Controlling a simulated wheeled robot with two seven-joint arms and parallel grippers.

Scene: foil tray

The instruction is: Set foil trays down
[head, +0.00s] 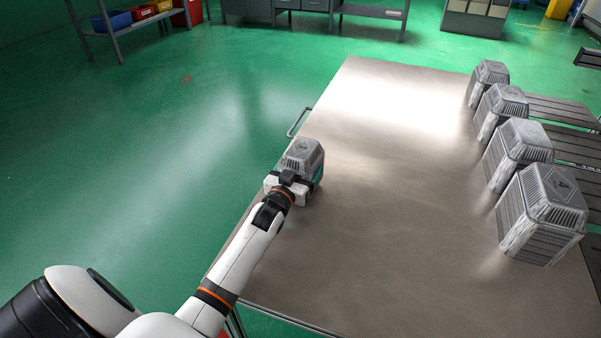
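A grey ribbed foil tray, or stack of trays, (302,155) is upside down near the left edge of the metal table (390,170). My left gripper (290,187) is at its near side, against it or just in front of it. Its fingers are hidden behind the gripper body and the tray, so I cannot tell whether they grip it. I also cannot tell whether the tray rests on the table. Several similar grey tray stacks stand in a row along the table's right side, the nearest one (541,213) looking largest. My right gripper is out of view.
The middle of the table is bare. A metal handle (297,122) sticks out at the table's left edge. Dark slatted surfaces (566,148) lie beyond the right edge. Shelving with blue (112,20) and red bins stands far back on the green floor.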

